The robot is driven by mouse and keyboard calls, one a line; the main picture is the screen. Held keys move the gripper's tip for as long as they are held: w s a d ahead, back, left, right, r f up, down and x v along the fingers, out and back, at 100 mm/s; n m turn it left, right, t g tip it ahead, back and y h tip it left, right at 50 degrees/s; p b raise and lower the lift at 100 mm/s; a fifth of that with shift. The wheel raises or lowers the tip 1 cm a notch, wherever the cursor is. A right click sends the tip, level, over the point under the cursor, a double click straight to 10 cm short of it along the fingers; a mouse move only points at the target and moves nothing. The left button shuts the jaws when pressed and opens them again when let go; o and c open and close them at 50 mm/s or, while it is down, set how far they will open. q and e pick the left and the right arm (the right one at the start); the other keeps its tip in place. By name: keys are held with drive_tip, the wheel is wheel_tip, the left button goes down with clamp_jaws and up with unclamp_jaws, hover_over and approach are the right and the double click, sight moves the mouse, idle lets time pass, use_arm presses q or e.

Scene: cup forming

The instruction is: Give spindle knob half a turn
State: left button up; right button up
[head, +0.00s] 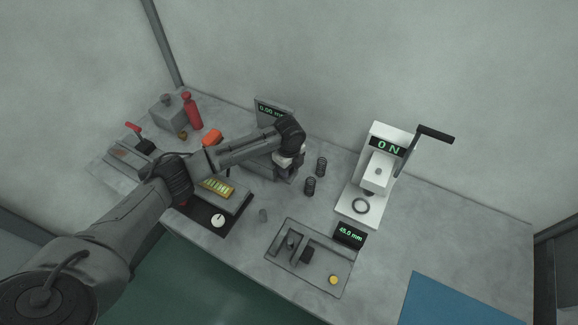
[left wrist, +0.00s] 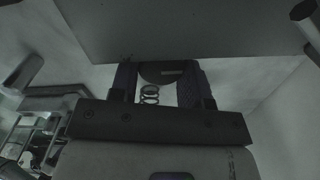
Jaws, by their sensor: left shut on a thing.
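The spindle knob (left wrist: 160,70) is a dark round part with a pale mark on its face, seen between the fingers in the left wrist view. My left gripper (left wrist: 159,82) is shut on it, one finger on each side. In the head view my left gripper (head: 284,163) is low over a grey device, whose display (head: 271,109) reads 0.00 and is partly covered by my arm. The knob is hidden there behind my wrist. My right gripper is in neither view.
Dark springs (head: 309,186) stand right of my gripper; one coil (left wrist: 149,95) shows beyond the fingers. A white press (head: 375,175) with a lever stands further right. A grey tray (head: 300,263) lies in front. A red bottle (head: 192,111) stands at back left.

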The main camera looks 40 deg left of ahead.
use_arm(q)
drive_tip(key=shift+w+r+n+p, duration=0.1)
drive_tip(key=shift+r+n+p, duration=0.1)
drive_tip(key=shift+n+p, duration=0.95)
drive_tip(key=shift+r+n+p, duration=0.15)
drive_tip(key=shift+n+p, duration=0.3)
drive_tip(key=shift+p, duration=1.25)
drive_tip(key=shift+f+n+p, duration=0.1)
drive_tip(key=shift+n+p, duration=0.8)
drive_tip(key=shift+p, duration=0.05)
drive_tip(key=shift+w+f+n+p, duration=0.1)
drive_tip(key=shift+n+p, duration=0.4)
drive_tip(key=shift+n, duration=0.1)
drive_tip(key=o, duration=0.7)
drive_tip(key=shift+f, duration=0.1)
drive_tip(key=shift+c, duration=0.2)
wheel_tip(320, 180, up, 14)
drive_tip(key=p, duration=0.2)
